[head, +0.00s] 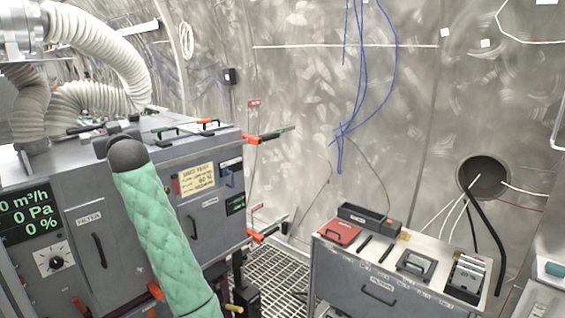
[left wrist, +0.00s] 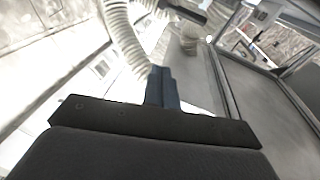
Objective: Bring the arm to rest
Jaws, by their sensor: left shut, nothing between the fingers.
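My left arm, in a green quilted sleeve, rises from the bottom of the head view to a dark rounded joint in front of the grey filter unit (head: 130,215). I cannot clearly make out its gripper there. In the left wrist view my left gripper (left wrist: 161,88) is shut and empty, its dark blue-grey fingers together. Beyond the fingers are pale corrugated hoses (left wrist: 124,38) and a grey surface; I see no contact with them. My right gripper is in neither view.
Thick white hoses (head: 100,45) curve over the unit's left end. Orange-and-black handles (head: 265,136) jut from its right side. A grey tool cabinet (head: 345,270) with a red case (head: 340,232) on top stands at right. Grated floor (head: 275,270) lies between them.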

